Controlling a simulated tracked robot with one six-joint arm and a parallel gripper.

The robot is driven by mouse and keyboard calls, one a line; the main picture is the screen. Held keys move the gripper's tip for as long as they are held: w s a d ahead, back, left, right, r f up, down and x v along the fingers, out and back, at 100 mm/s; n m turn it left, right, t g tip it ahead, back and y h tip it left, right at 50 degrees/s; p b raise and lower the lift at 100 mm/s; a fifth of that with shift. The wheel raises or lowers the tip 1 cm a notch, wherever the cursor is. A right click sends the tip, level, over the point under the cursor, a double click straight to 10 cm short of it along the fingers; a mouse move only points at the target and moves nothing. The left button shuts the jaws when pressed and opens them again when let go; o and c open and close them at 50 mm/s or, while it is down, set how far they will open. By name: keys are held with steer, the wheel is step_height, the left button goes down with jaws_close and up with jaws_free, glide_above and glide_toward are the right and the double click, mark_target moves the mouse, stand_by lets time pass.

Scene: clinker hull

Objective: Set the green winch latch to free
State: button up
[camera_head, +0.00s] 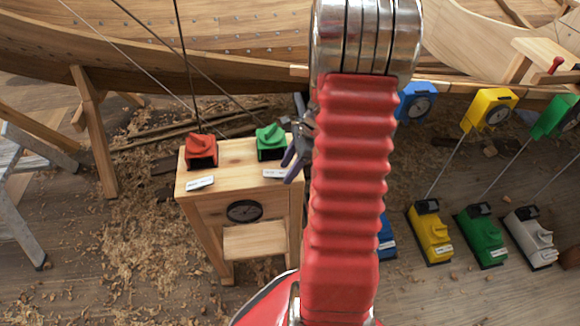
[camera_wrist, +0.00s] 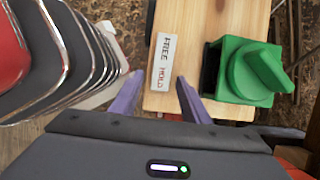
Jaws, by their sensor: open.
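The green winch (camera_wrist: 235,72) sits on the wooden stand (camera_wrist: 205,22). Its green latch (camera_wrist: 268,70) is a raised elongated piece, slanting from upper left to lower right in the wrist view. I cannot tell which setting it is at. A white label (camera_wrist: 163,60) beside it reads FREE at one end and HOLD at the other. The green winch also shows in the head view (camera_head: 270,141). My gripper (camera_wrist: 159,76) is open and empty, with its purple fingers on either side of the label in the picture. The latch is to the right, outside the fingers.
A red winch (camera_head: 201,150) with its own label stands left of the green one. Cables run up from the stand's top. Yellow and green units (camera_head: 482,235) stand on the floor at right. The wooden hull (camera_head: 150,40) is behind. My arm hides the middle.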

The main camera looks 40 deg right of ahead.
steer(key=c, duration=1.1)
steer(key=shift+o, duration=0.2)
steer(key=shift+d, duration=0.25)
steer(key=shift+a, duration=0.3)
steer(key=shift+a+r, duration=0.1)
steer(key=shift+a, duration=0.05)
steer(key=shift+w+a+r+g+h, duration=0.2)
steer(key=shift+g+h, duration=0.2)
steer(key=shift+h, duration=0.2)
steer(key=shift+w+a+r+g+h, duration=0.1)
steer(key=shift+a+g+h, duration=0.1)
steer(key=shift+g+h, duration=0.3)
steer(key=shift+w+a+r+g+h, duration=0.15)
steer(key=shift+a+g+h, duration=0.15)
steer(key=shift+g+h, duration=0.55)
steer(key=shift+h, duration=0.35)
